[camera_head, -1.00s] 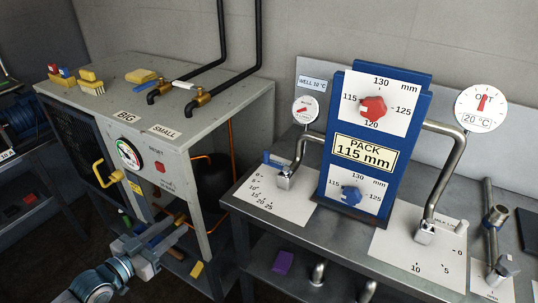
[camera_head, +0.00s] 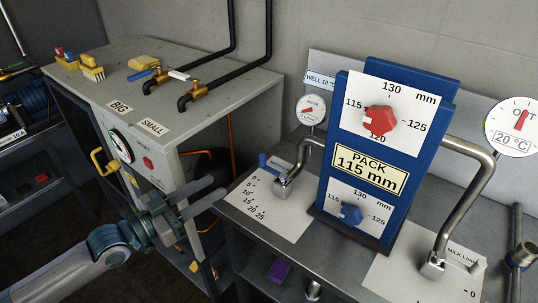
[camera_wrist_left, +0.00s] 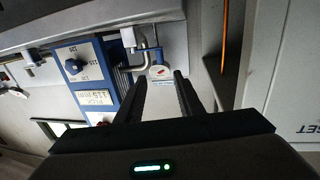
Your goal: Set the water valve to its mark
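The water valve (camera_head: 283,187) stands on the bench left of the blue plate unit. In the left wrist view the open fingers (camera_wrist_left: 155,88) frame the card, with the dial (camera_wrist_left: 162,72) beyond. My right gripper is not in view.
The blue plate unit (camera_head: 367,165) with red and blue knobs stands right of the valve. The grey cabinet (camera_head: 240,100) stands close behind my left arm. The dark bench edge (camera_head: 255,246) lies below the gripper.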

